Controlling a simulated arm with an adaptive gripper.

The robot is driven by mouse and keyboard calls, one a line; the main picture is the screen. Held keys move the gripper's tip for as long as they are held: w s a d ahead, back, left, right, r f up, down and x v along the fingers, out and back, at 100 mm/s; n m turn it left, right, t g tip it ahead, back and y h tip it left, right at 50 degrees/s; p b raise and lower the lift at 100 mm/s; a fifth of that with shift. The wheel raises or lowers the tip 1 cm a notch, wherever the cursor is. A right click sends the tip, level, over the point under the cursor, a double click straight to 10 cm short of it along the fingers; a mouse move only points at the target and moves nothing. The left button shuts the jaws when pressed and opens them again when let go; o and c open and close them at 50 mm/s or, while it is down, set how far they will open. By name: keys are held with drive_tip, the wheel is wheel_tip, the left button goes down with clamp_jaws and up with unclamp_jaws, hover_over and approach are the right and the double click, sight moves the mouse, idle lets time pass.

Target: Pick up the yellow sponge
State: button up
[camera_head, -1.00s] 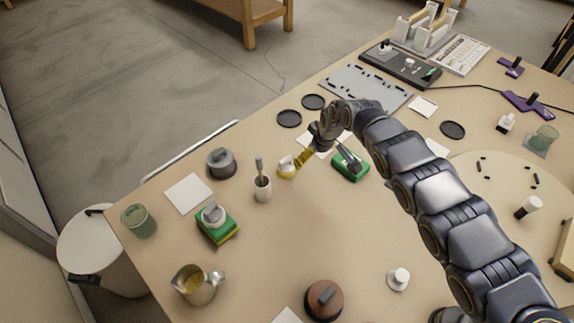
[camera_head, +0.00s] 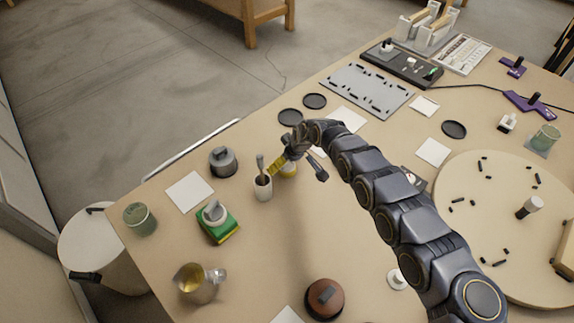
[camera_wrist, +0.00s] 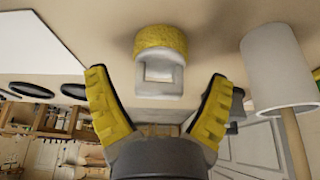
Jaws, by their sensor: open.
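The yellow sponge (camera_wrist: 160,40) has a pale grey handle (camera_wrist: 160,74) and sits on the table in the wrist view. It also shows in the head view as a small yellow patch (camera_head: 289,170), partly hidden by my gripper. My gripper (camera_wrist: 158,82) is open, with one yellow-padded finger on each side of the sponge's handle. The handle shows between the fingertips, with visible gaps on both sides. In the head view my gripper (camera_head: 283,172) is close over the sponge, beside the white cup.
A white cup (camera_head: 262,188) with a brush stands just left of the sponge; it shows at the right in the wrist view (camera_wrist: 275,70). Bare table lies in front.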

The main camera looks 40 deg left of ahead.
drive_tip(key=c, duration=1.2)
drive_tip(key=shift+o, duration=0.2)
drive_tip(key=shift+w+r, duration=0.1)
drive_tip(key=shift+r, duration=0.05)
